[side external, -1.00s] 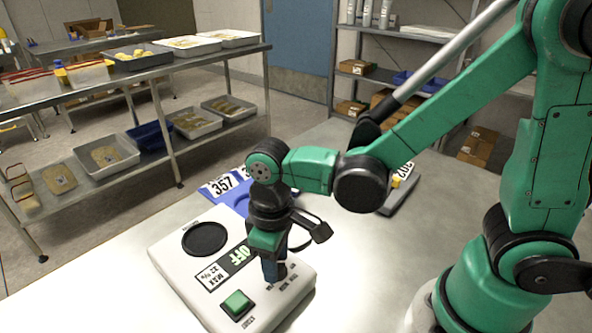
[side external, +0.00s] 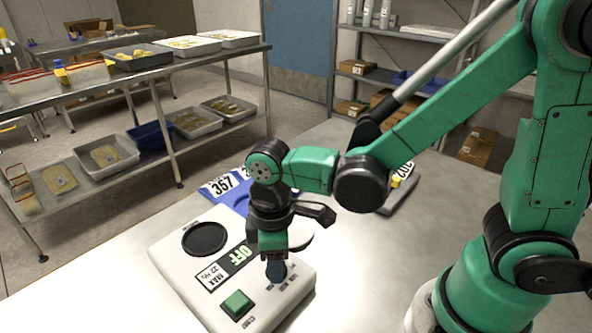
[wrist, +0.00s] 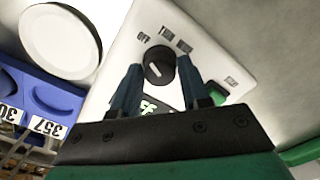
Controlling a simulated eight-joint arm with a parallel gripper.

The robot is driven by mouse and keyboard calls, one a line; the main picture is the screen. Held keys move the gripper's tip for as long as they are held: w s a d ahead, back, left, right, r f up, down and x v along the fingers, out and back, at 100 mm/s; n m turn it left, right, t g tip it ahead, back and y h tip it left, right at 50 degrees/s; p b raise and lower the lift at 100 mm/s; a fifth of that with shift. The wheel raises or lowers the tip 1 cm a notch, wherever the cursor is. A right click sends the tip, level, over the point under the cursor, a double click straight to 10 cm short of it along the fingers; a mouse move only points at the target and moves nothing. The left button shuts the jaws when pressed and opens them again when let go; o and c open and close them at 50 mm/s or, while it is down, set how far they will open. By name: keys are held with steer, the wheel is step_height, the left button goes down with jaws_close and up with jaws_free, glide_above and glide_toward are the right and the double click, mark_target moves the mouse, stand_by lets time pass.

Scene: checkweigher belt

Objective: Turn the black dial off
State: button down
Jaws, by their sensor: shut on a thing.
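The black dial (wrist: 158,64) shows in the wrist view on the white face of the checkweigher (side external: 190,273), between the two blue fingers of my gripper (wrist: 160,68). My gripper is shut on the dial. A pale pointer mark is on the dial; I cannot tell exactly which label it points at. The OFF label (wrist: 143,37) is above and left of the dial, with other labels above and right. The display (side external: 243,254) reads OFF.
The machine also has a green button (side external: 237,304) and a round black pad (side external: 204,239). A blue item with number cards (side external: 222,187) lies behind it, and a dark item with a number card (side external: 398,190) to the right. The bench's front left is clear.

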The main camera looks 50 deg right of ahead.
steer(key=shift+c, duration=2.1)
jaws_free()
steer(key=shift+r, duration=0.15)
steer(key=shift+r, duration=2.65)
steer(key=d+r+m+t, duration=0.3)
steer(key=d+m+t, duration=0.4)
steer(key=d+m, duration=0.2)
steer(key=shift+w+d+r, duration=0.2)
steer(key=shift+w+d, duration=0.25)
steer(key=shift+d, duration=0.1)
